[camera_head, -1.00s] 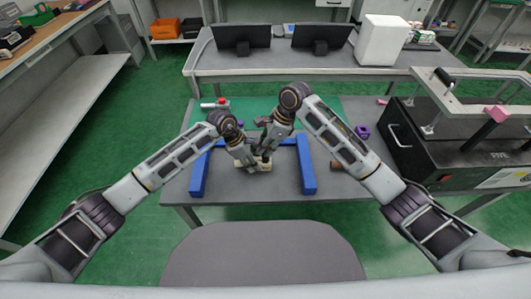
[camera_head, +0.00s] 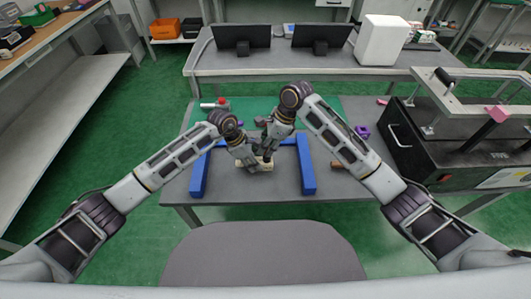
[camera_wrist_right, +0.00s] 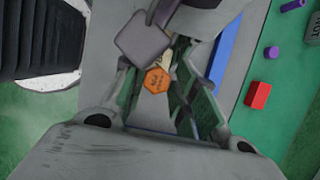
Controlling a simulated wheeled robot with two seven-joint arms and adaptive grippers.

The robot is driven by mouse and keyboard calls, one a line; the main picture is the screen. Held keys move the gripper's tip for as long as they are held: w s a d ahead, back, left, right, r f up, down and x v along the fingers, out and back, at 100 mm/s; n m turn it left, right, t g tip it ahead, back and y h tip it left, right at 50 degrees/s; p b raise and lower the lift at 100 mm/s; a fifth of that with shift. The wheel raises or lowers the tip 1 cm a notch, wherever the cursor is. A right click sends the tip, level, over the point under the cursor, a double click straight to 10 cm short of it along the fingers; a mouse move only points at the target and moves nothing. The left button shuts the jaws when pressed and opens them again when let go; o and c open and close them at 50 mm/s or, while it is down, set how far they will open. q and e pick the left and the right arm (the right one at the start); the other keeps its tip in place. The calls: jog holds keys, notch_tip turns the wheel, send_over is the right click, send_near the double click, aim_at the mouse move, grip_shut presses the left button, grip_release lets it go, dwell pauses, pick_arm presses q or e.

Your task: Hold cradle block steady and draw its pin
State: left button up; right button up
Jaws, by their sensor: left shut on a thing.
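The pale beige cradle block (camera_head: 262,168) sits on the grey table, between the arms of a blue frame. My left gripper (camera_head: 252,162) is at the block from the left and is shut on it. My right gripper (camera_head: 266,156) points down at the block's right part, close beside the left one. In the right wrist view an orange hexagonal piece (camera_wrist_right: 157,80) with dark lettering lies between the right fingers (camera_wrist_right: 160,72). I cannot make out the pin itself.
The blue frame (camera_head: 308,170) stands around the work area on both sides and behind. A red piece (camera_wrist_right: 258,95) and a purple piece (camera_wrist_right: 271,52) lie beyond it on a green mat. A black case (camera_head: 415,150) stands at right. The table's front is clear.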

jog(key=v, duration=1.1)
jog(key=shift+d+r, duration=0.2)
jog(key=shift+r, duration=0.1)
jog(key=shift+c, duration=0.5)
